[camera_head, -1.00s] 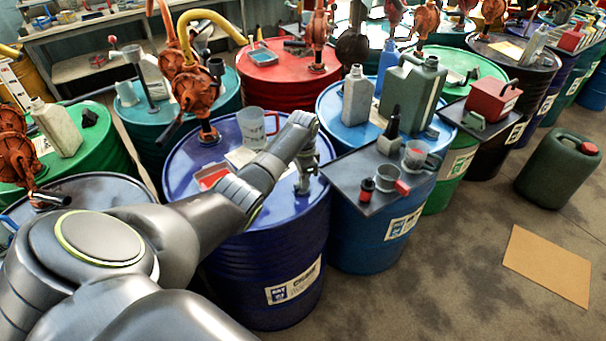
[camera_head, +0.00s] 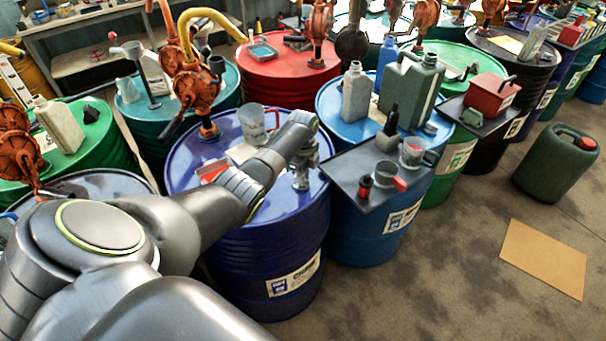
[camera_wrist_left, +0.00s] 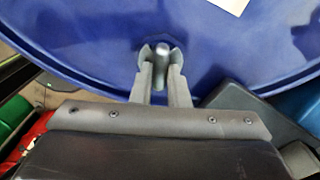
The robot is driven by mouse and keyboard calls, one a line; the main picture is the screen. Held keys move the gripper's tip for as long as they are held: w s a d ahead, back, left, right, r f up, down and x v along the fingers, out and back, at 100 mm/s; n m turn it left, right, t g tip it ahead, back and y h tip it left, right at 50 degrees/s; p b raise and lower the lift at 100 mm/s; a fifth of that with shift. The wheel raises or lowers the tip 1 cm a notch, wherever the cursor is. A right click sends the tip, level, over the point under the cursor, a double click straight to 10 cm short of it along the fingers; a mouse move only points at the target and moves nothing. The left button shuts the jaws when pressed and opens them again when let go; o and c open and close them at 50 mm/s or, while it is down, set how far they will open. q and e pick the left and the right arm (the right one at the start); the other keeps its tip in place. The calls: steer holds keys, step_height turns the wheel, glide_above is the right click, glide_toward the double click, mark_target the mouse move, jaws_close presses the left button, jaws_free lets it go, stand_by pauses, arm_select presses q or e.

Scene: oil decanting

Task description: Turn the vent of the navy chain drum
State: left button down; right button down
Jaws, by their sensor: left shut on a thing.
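The navy chain drum (camera_head: 275,252) stands in the middle of the head view, with a white label low on its side. Its blue lid (camera_wrist_left: 90,45) fills the top of the left wrist view. My left gripper (camera_head: 302,172) reaches down over the right part of the lid. In the left wrist view my left gripper (camera_wrist_left: 160,62) has its two fingers around the small grey vent (camera_wrist_left: 162,50), near the lid's edge, and is shut on it. The fingers hide most of the vent. My right gripper is not in view.
A clear measuring jug (camera_head: 252,124) and an orange pump (camera_head: 197,92) stand on the navy drum's lid. To the right, a grey tray (camera_head: 345,165) on a blue drum holds small items. A green jerrycan (camera_head: 556,160) and a cardboard sheet (camera_head: 543,258) are on the floor.

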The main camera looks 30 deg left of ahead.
arm_select(q)
steer(key=shift+r+m, duration=0.1)
steer(key=shift+m, duration=0.6)
steer(key=c, duration=1.4)
jaws_free()
step_height(320, 180, up, 17)
steer(key=shift+r, duration=0.2)
